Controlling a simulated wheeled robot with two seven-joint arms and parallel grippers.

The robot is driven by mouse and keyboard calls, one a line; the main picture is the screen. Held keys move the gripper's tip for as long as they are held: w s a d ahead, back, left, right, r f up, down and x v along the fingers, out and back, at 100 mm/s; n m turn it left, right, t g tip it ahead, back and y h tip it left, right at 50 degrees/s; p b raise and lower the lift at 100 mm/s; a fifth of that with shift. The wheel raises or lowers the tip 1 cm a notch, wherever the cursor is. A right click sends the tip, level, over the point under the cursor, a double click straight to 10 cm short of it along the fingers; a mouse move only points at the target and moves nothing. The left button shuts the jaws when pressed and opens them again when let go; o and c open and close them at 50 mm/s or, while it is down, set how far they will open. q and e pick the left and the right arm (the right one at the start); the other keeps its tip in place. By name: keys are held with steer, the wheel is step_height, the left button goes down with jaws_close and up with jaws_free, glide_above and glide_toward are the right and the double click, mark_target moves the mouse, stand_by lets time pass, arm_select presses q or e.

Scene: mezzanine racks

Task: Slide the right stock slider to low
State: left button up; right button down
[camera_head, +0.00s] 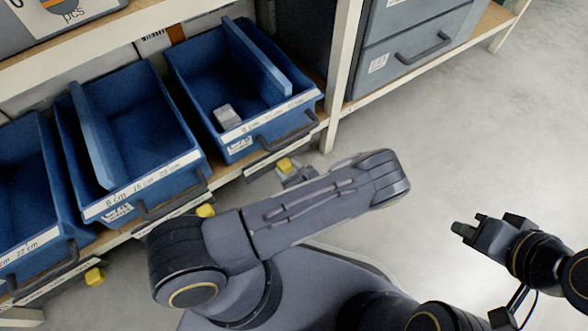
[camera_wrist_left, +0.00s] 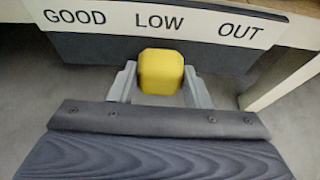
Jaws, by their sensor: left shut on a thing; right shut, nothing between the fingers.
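The right stock slider is a yellow knob (camera_head: 284,164) below the shelf edge under the rightmost blue bin. In the left wrist view the yellow knob (camera_wrist_left: 161,70) sits directly below the word LOW on a white label strip (camera_wrist_left: 200,24) that reads GOOD, LOW, OUT. My left gripper (camera_head: 294,175) is at this knob, shut on it, with one grey finger on each side in the left wrist view (camera_wrist_left: 160,84). My right gripper (camera_head: 464,231) is shut and empty, over the floor at the right.
Two more yellow sliders, a middle one (camera_head: 205,211) and a left one (camera_head: 95,276), sit under the other bins. Blue bins (camera_head: 190,157) line the shelf above. A pale rack post (camera_head: 340,75) stands just right of the right slider. The floor at right is clear.

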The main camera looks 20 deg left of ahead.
arm_select(q)
steer(key=shift+s+a, duration=0.15)
steer(key=shift+s, duration=0.1)
arm_select(e)
steer(key=shift+s+a, duration=0.1)
steer(key=shift+s, duration=0.15)
arm_select(q)
steer(key=o, duration=1.4)
steer(key=shift+r, duration=0.1)
